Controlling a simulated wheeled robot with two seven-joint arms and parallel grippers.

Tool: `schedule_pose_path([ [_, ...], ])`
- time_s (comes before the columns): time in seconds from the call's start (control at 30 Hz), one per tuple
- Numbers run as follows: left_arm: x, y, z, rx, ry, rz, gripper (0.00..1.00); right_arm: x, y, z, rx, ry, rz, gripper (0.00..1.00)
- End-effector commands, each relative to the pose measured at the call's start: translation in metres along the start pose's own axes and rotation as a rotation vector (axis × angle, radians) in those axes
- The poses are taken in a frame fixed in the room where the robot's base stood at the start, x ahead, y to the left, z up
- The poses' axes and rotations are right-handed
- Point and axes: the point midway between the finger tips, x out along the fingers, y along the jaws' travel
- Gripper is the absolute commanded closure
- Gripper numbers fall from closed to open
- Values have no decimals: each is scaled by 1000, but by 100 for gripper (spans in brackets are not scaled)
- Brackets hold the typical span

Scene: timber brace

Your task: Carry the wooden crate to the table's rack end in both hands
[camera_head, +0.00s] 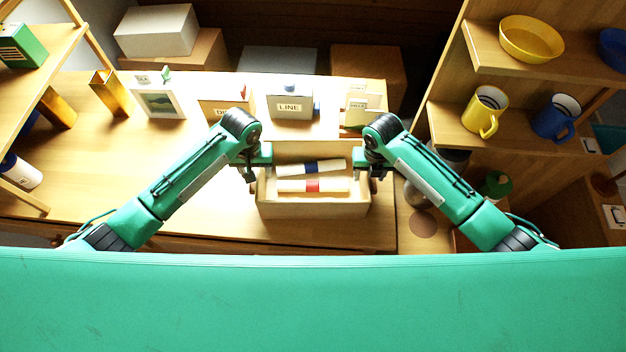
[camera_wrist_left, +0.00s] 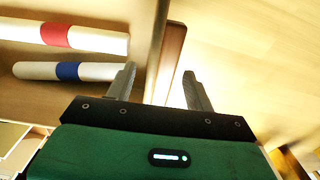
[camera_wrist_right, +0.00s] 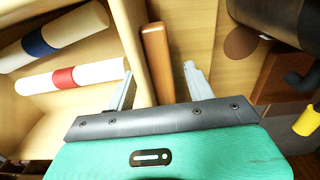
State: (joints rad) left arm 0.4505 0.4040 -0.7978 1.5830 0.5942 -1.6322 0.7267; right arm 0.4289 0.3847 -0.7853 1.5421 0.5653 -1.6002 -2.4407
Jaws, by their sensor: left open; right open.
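The wooden crate (camera_head: 313,210) stands on the table near its front edge and holds two white rolls, one with a blue band (camera_head: 310,167) and one with a red band (camera_head: 312,185). My left gripper (camera_head: 254,172) is at the crate's left side, open. In the left wrist view its fingers (camera_wrist_left: 160,82) stand on either side of the crate's side wall and brown handle strip (camera_wrist_left: 171,58). My right gripper (camera_head: 372,172) is at the right side, open. In the right wrist view its fingers (camera_wrist_right: 158,78) straddle the other handle strip (camera_wrist_right: 155,58). Contact with the handles is unclear.
The table (camera_head: 160,195) is clear left of the crate. Behind it stand a LINE-labelled bin (camera_head: 290,107) and other labelled boxes. A wooden rack (camera_head: 45,45) is at left. Shelves at right hold a yellow bowl (camera_head: 531,40), a yellow mug (camera_head: 484,110) and a blue mug (camera_head: 556,118).

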Motion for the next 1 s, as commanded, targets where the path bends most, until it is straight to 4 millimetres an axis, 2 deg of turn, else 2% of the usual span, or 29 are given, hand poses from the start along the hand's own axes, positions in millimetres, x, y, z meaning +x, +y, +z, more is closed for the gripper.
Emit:
schedule_pose_path([
  [0.37, 4, 0, 0, 0, 0, 1, 48, 4, 0, 0, 0, -1, 1, 48],
  [0.63, 4, 0, 0, 0, 0, 0, 100, 4, 0, 0, 0, -1, 1, 100],
  [1.0, 2, 0, 0, 0, 1, 1, 100, 1, 0, 1, 0, -2, 1, 100],
])
